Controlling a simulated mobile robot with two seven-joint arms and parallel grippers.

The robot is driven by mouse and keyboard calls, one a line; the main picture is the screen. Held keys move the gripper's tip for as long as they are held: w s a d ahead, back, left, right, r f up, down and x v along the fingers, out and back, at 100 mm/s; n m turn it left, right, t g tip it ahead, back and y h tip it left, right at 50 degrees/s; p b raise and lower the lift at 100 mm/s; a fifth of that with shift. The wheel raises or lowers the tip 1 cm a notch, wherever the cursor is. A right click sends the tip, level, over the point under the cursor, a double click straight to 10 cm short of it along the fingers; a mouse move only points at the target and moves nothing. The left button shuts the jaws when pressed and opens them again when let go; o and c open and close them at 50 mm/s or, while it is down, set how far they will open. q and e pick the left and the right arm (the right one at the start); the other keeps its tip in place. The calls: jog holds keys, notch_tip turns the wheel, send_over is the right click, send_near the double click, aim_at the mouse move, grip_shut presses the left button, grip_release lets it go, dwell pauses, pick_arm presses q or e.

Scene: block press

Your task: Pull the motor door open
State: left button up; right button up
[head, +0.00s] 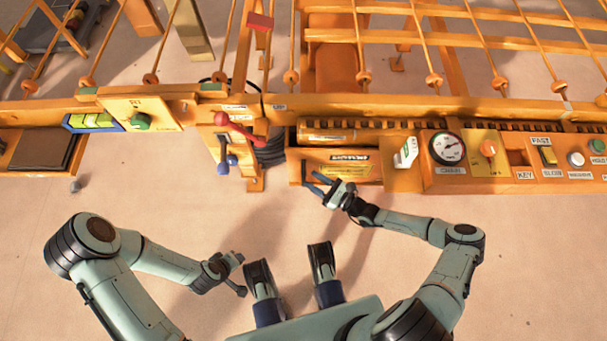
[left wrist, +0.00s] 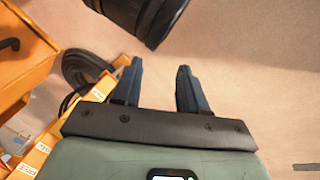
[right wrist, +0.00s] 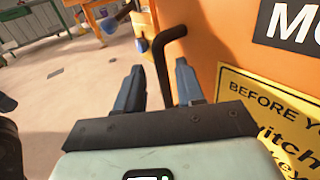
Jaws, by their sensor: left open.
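The motor door is an orange panel (head: 350,158) with a yellow label, low on the machine front in the head view. In the right wrist view, the door (right wrist: 225,45) fills the right side, with part of a black sign and a yellow warning label (right wrist: 280,115). A dark bent bar handle (right wrist: 162,62) stands out at its left edge. My right gripper (head: 318,183) is at the door's left end. Its fingers (right wrist: 160,85) are apart, with the handle between them. My left gripper (head: 240,275) is open and empty, away from the machine.
Red and blue levers (head: 232,135) stand left of the door, beside dark coiled hoses (head: 270,150). A gauge (head: 447,148) and a control panel with knobs and buttons lie to the right. The floor (head: 540,250) before the machine is clear.

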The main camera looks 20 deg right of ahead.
aim_at(304, 175)
pick_arm(q)
jog(key=shift+w+a+f+t+b, duration=0.15)
jog(key=shift+w+a+f+b, duration=0.1)
jog(key=shift+w, duration=0.15)
jog(key=shift+w+a+f+t+b, duration=0.15)
jog(key=shift+w+a+f, duration=0.1)
jog(key=shift+w, duration=0.15)
pick_arm(e)
jog(key=shift+x, duration=2.4)
